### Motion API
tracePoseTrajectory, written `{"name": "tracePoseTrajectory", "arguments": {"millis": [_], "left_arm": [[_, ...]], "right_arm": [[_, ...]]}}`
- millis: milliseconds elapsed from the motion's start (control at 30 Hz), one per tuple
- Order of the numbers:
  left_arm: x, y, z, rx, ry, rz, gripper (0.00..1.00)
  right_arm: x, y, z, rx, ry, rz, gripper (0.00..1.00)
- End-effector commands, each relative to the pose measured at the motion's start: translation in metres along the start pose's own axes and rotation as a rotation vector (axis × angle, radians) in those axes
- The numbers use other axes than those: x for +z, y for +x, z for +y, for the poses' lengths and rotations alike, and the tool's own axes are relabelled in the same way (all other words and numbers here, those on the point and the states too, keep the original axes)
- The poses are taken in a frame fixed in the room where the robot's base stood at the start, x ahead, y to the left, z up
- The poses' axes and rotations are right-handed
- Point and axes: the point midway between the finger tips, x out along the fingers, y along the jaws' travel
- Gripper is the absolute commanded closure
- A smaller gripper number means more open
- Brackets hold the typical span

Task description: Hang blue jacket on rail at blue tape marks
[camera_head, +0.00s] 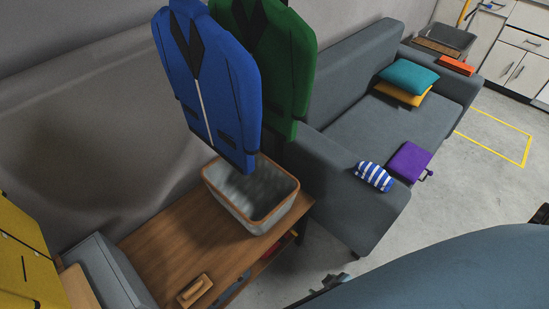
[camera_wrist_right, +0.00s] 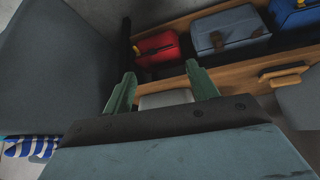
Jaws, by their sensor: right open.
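The blue jacket (camera_head: 208,85) hangs upright at the upper middle of the head view, above the basket and in front of a green jacket (camera_head: 283,65). Its top is cut off by the frame edge. The rail and the blue tape marks are not in view. My right gripper (camera_wrist_right: 161,85) is open in the right wrist view, with no jacket between its green fingers. In the head view only a small dark part of it shows at the bottom, low and to the right of the jacket. My left gripper is not in view.
A grey basket (camera_head: 227,205) stands on a wooden bench (camera_head: 170,240). Red (camera_wrist_right: 157,47), grey (camera_wrist_right: 230,38) and blue (camera_wrist_right: 296,20) cases sit on a shelf. A grey sofa (camera_head: 340,150) stands right of the bench. A yellow garment (camera_head: 22,262) shows far left. Open floor lies right.

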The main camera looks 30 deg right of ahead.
Motion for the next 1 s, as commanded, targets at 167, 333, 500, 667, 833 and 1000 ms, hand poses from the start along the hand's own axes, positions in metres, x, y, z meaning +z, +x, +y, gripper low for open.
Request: {"name": "tracePoseTrajectory", "arguments": {"millis": [167,333,500,667,833,1000], "left_arm": [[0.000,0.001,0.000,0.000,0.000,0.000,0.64],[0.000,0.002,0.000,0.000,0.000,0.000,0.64],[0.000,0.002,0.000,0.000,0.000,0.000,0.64],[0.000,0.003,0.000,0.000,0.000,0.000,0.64],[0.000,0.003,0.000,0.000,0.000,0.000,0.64],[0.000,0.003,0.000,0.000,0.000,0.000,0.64]], "right_arm": [[-0.135,-0.032,0.018,-0.012,-0.004,0.313,0.42],[-0.248,-0.096,0.018,-0.051,-0.017,0.600,0.42],[-0.330,-0.176,0.007,-0.110,-0.035,0.848,0.42],[-0.368,-0.231,-0.004,-0.156,-0.046,0.988,0.42],[-0.382,-0.251,-0.009,-0.173,-0.049,1.039,0.42],[-0.398,-0.243,-0.011,-0.173,-0.048,1.043,0.42]]}}
